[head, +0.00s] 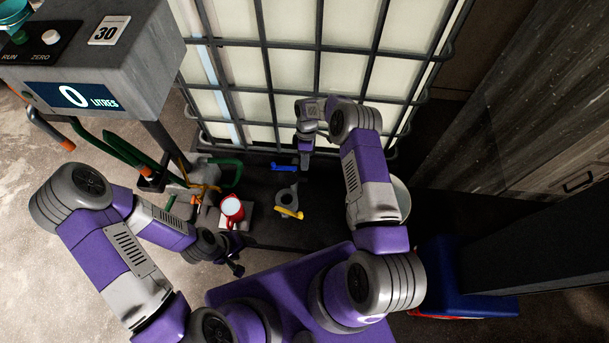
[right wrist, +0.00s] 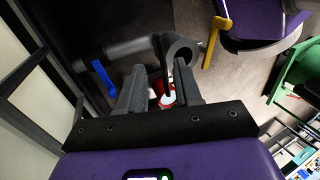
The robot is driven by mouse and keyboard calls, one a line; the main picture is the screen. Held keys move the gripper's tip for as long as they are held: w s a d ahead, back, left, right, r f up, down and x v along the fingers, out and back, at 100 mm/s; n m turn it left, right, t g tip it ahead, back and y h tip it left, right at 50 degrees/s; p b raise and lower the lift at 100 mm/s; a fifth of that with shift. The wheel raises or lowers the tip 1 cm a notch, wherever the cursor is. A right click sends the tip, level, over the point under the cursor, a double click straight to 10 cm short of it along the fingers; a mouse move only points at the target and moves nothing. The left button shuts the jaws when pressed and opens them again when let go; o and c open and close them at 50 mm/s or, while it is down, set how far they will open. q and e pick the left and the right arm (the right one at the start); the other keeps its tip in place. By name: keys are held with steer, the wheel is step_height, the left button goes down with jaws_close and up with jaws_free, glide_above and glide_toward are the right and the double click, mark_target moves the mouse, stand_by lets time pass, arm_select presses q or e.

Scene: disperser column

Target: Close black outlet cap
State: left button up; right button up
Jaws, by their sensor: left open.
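A grey outlet pipe and valve (head: 287,196) sits low in front of the caged tank, with a blue lever (head: 284,168) and a yellow lever (head: 289,212). In the right wrist view a dark round ring (right wrist: 180,50) stands at the pipe's end, just past the fingertips; I cannot tell whether it is the black outlet cap. My right gripper (head: 305,166) points down above and behind the valve. Its fingers (right wrist: 158,82) are apart with nothing between them. My left gripper (head: 238,269) is open and empty, low at the front left of the valve.
The caged white tank (head: 290,75) fills the back. A red cup-like vessel (head: 232,208) stands left of the valve. A meter box (head: 95,60) reading 0 litres and green hoses (head: 120,150) are at left. A blue box (head: 460,280) is at right.

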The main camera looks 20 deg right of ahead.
mark_target(293, 180)
steer(key=b+x, duration=0.1)
steer(key=x, duration=0.6)
jaws_close()
stand_by(1.4)
